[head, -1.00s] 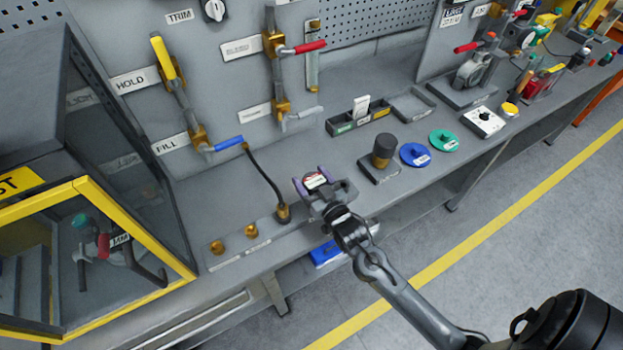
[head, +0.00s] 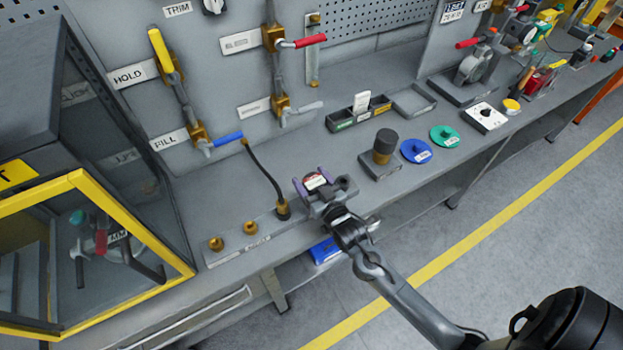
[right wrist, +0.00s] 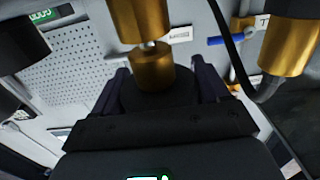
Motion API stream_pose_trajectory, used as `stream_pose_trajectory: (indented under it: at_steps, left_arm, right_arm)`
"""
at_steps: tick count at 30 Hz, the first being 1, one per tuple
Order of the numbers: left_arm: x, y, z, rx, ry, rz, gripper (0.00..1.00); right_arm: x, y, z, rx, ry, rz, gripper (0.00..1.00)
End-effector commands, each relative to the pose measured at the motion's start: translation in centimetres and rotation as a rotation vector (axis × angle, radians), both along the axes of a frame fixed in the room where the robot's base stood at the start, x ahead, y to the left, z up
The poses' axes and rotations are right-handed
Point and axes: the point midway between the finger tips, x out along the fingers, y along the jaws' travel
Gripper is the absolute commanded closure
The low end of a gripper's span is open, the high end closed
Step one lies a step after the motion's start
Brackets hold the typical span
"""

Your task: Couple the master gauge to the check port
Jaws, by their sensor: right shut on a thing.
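My right gripper (head: 318,186) is shut on a small round gauge (head: 316,181) with a red and white face, just above the front of the bench. In the right wrist view, the dark gauge body (right wrist: 160,100) sits between the purple fingers, with a brass fitting (right wrist: 152,68) beyond it. Another brass piece (right wrist: 140,18) lines up with that fitting; whether they are joined I cannot tell. In the head view, two brass ports (head: 216,243) (head: 250,228) stand on a strip left of the gripper, beside a brass hose fitting (head: 283,210). Which is the check port I cannot tell. My left gripper is not in view.
A black hose (head: 265,172) rises from the fitting towards the blue-handled valve (head: 228,140). A yellow-framed case (head: 100,250) stands at left. A dark-topped cylinder (head: 385,142), a blue disc (head: 416,151) and a green disc (head: 445,135) stand on the bench to the right.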

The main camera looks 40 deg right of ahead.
Motion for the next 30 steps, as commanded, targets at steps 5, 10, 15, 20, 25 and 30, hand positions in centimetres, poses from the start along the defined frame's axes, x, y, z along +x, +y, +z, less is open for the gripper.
stream_pose_trajectory:
  at_steps: [5,10,15,20,25,30]
  left_arm:
    - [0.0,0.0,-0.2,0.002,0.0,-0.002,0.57]
    - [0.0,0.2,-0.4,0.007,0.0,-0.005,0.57]
    - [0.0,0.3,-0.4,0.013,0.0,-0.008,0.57]
    - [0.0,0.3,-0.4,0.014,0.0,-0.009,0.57]
    - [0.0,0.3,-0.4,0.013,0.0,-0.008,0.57]
    - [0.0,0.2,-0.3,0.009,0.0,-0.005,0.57]
  right_arm:
    - [0.0,0.0,-0.4,0.0,-0.003,0.0,0.7]
    - [0.0,0.0,-0.8,0.0,-0.003,0.0,0.7]
    - [0.0,0.0,-0.8,0.0,-0.002,0.0,0.05]
    - [0.0,0.0,-0.8,0.0,-0.001,0.0,0.0]
    - [-0.2,0.1,-1.0,0.0,0.002,0.0,0.0]
    - [-1.7,0.3,-1.0,0.001,0.003,0.0,0.0]
